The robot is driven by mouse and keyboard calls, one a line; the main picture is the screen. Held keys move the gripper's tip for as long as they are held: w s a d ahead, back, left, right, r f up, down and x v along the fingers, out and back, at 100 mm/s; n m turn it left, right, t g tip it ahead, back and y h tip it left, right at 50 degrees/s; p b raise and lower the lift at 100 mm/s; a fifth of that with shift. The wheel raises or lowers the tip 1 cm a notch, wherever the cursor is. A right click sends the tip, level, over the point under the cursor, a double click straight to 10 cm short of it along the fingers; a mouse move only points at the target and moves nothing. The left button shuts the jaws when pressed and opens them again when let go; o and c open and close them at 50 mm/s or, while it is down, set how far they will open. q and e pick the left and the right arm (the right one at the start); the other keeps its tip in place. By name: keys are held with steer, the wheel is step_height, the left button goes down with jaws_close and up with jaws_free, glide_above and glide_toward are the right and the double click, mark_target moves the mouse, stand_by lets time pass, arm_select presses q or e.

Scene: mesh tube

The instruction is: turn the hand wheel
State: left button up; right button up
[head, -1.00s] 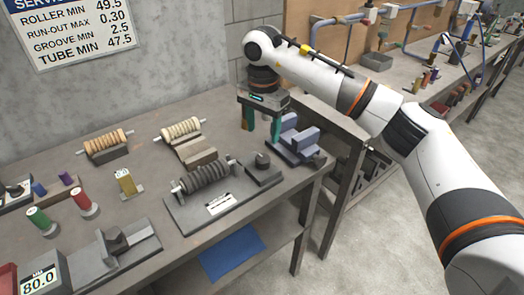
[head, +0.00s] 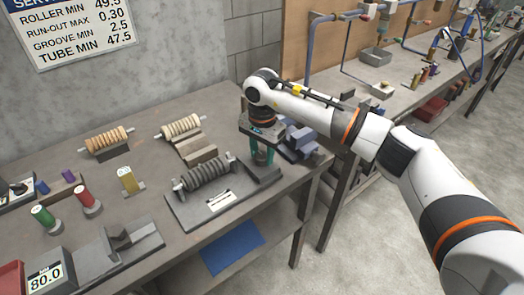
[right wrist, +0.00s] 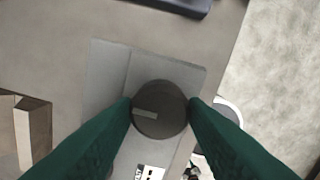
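The hand wheel (right wrist: 160,112) is a dark round knob with a pale mark on top, seen from above in the right wrist view. It sits at the right end of a grey fixture (head: 180,217) that carries a dark ribbed roller (head: 207,171). My right gripper (head: 262,160) points straight down over it. Its green fingers (right wrist: 160,104) lie against opposite sides of the knob and look shut on it. In the head view the fingers and gripper body hide most of the knob. My left gripper is not in view.
Blue-grey blocks (head: 302,140) stand just behind and right of the gripper. A tan ribbed roller (head: 182,128) lies on a stand to the left. The table's front edge is close by, with a blue sheet (head: 232,248) on the shelf below.

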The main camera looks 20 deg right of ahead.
steer(key=c, duration=0.5)
steer(key=shift+m, duration=0.4)
